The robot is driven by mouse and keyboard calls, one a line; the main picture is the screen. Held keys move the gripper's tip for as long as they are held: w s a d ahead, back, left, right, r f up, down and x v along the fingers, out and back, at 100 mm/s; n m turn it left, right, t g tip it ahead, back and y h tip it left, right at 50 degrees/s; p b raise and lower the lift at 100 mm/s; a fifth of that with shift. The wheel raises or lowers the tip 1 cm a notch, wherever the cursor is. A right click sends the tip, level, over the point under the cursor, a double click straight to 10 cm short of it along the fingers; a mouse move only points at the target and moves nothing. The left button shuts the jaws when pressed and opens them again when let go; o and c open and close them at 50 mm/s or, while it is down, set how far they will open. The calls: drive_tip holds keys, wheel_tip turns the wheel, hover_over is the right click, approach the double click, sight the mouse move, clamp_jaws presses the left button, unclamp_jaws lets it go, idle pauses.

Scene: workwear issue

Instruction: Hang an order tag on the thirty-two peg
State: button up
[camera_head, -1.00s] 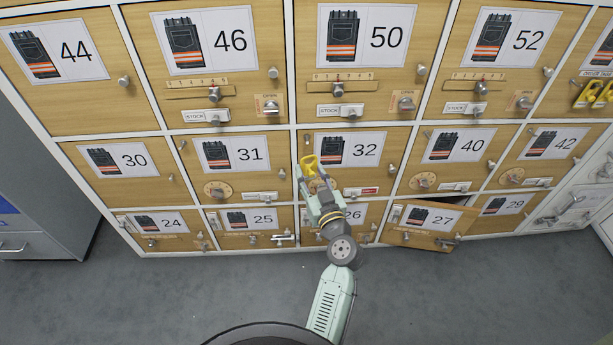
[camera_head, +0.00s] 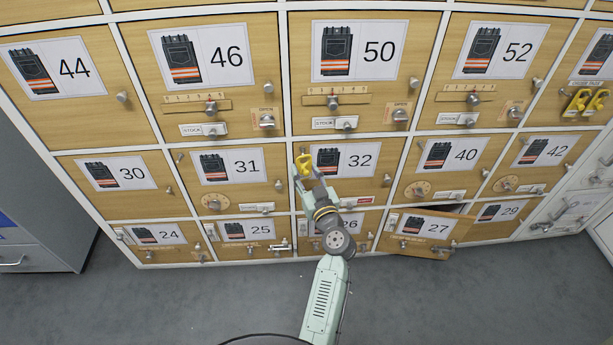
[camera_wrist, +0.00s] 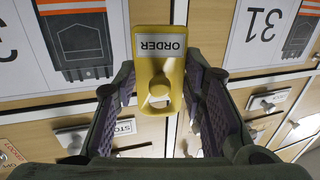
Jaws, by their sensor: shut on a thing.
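A yellow order tag (camera_head: 304,163) is held in my gripper (camera_head: 307,178) at the upper left of the thirty-two door (camera_head: 373,181). In the wrist view the tag (camera_wrist: 160,68) stands between my gripper's fingers (camera_wrist: 160,92), its white ORDER label upside down in that picture. The tag lies across the white divider between doors 31 and 32. The thirty-two peg cannot be made out; the tag and gripper cover that corner. I cannot tell whether the tag touches the peg or the door.
More yellow tags (camera_head: 577,101) hang at the far right of the cabinet. Similar small pegs show on neighbouring doors, such as the forty peg (camera_head: 420,142). Door 27 (camera_head: 437,232) stands ajar below right. A grey cabinet (camera_head: 30,200) stands at the left. The floor (camera_head: 180,305) in front is clear.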

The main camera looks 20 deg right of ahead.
drive_tip(key=shift+w+d+p, duration=0.2)
drive_tip(key=shift+w, duration=0.45)
drive_tip(key=shift+w+d+p, duration=0.15)
drive_tip(key=shift+w+p, duration=0.05)
drive_tip(key=shift+w, duration=0.4)
drive_tip(key=shift+w+d+f+b, duration=0.1)
drive_tip(key=shift+w+f+b, duration=0.4)
drive_tip(key=shift+b, duration=0.3)
drive_tip(key=shift+w+r+b, duration=0.1)
drive_tip(key=shift+w+b, duration=0.05)
drive_tip(key=shift+b, duration=0.2)
drive_tip(key=shift+c, duration=0.5)
drive_tip(key=shift+w, duration=0.1)
drive_tip(key=o, duration=1.1)
